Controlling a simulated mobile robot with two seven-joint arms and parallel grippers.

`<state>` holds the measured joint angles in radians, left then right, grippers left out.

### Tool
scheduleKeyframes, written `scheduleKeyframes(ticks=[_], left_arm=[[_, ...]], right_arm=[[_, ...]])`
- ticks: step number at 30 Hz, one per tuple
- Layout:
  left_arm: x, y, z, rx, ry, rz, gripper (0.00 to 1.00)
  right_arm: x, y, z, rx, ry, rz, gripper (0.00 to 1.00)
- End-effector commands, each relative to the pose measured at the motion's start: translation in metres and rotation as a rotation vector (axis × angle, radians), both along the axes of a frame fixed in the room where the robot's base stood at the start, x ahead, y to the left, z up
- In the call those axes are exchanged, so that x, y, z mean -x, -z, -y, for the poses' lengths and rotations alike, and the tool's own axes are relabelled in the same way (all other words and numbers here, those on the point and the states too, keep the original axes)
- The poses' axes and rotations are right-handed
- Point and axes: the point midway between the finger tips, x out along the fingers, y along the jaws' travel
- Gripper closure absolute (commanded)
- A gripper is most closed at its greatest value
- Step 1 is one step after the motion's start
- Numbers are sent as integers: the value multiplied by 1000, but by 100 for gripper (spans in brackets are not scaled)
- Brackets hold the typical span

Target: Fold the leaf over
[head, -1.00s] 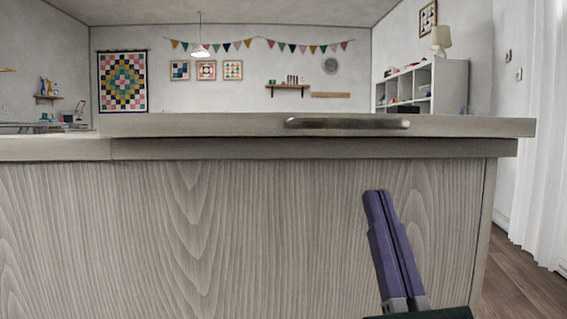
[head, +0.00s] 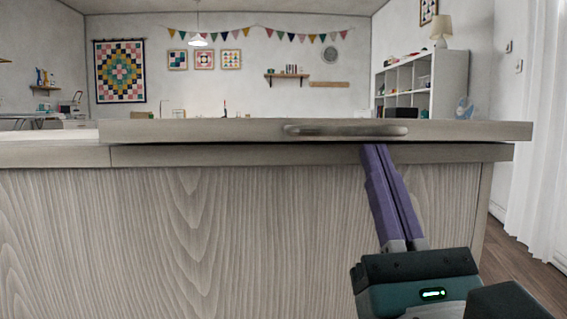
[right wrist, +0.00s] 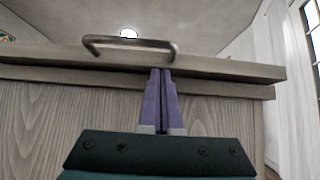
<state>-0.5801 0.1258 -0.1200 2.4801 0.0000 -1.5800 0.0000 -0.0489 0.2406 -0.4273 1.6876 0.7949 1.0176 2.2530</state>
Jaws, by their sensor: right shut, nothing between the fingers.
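The leaf (head: 230,130) is a grey wooden panel lying flat on the cabinet top (head: 200,156), with a thin dark gap along its underside. A metal bar handle (head: 345,130) is on its front edge; the handle also shows in the right wrist view (right wrist: 130,44). My right gripper (head: 374,147) points upward with its purple fingers shut and empty. Its tips are at the leaf's lower front edge, just below the handle's right part. In the right wrist view the fingertips (right wrist: 161,70) overlap the seam under the leaf (right wrist: 215,65); I cannot tell whether they touch. My left gripper is out of view.
The cabinet's wood-grain front (head: 200,240) fills the lower view close ahead. A lower, pale top surface (head: 50,150) extends at the left. Open floor (head: 510,265) and a white curtain (head: 540,150) are at the right. A white shelf (head: 440,85) stands far behind.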

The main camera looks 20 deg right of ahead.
Motion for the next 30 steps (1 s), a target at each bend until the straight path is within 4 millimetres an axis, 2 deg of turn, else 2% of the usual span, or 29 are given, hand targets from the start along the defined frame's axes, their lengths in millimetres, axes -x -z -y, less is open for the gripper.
scheduleKeyframes(ticks=[1, 5, 8, 21, 30], left_arm=[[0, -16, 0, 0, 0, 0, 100], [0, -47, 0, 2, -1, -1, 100], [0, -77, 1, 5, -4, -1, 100], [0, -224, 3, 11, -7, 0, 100], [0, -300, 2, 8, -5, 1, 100]], right_arm=[[1, -17, 0, -3, 1, 1, 100], [1, -42, 0, -14, 0, -32, 100], [1, -67, 0, -24, 0, -68, 100], [-16, -179, 5, -82, 2, -269, 100], [-36, -234, 11, -116, 2, -385, 100]])
